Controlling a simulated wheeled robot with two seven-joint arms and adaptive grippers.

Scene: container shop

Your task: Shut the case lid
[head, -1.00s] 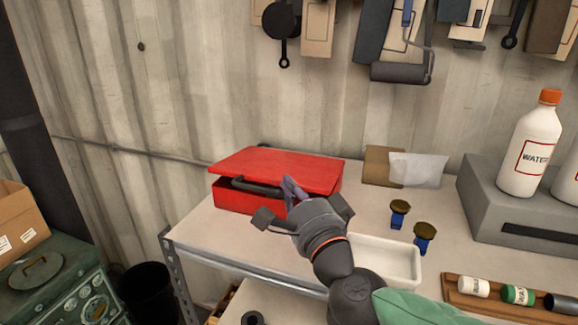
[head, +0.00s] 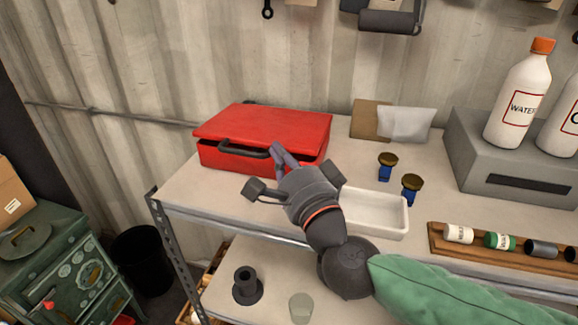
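The red case (head: 222,158) stands on the upper shelf against the wall. Its red lid (head: 265,125) is lowered almost onto the base, with a narrow dark gap along the front left. A dark handle (head: 240,150) is at the front. My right gripper (head: 268,172) is in front of the case's right half, its two fingers spread and nothing between them. One finger overlaps the front edge of the case; I cannot tell whether it touches. The gripper hides the case's lower front right. My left gripper is out of view.
A white tray (head: 385,226) lies right of my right gripper on the shelf (head: 190,200). Two blue stamps with brown tops (head: 387,168) (head: 411,190), a cardboard piece (head: 369,118), a grey box (head: 530,165) with bottles (head: 520,105) and a wooden rack (head: 440,250) stand farther right.

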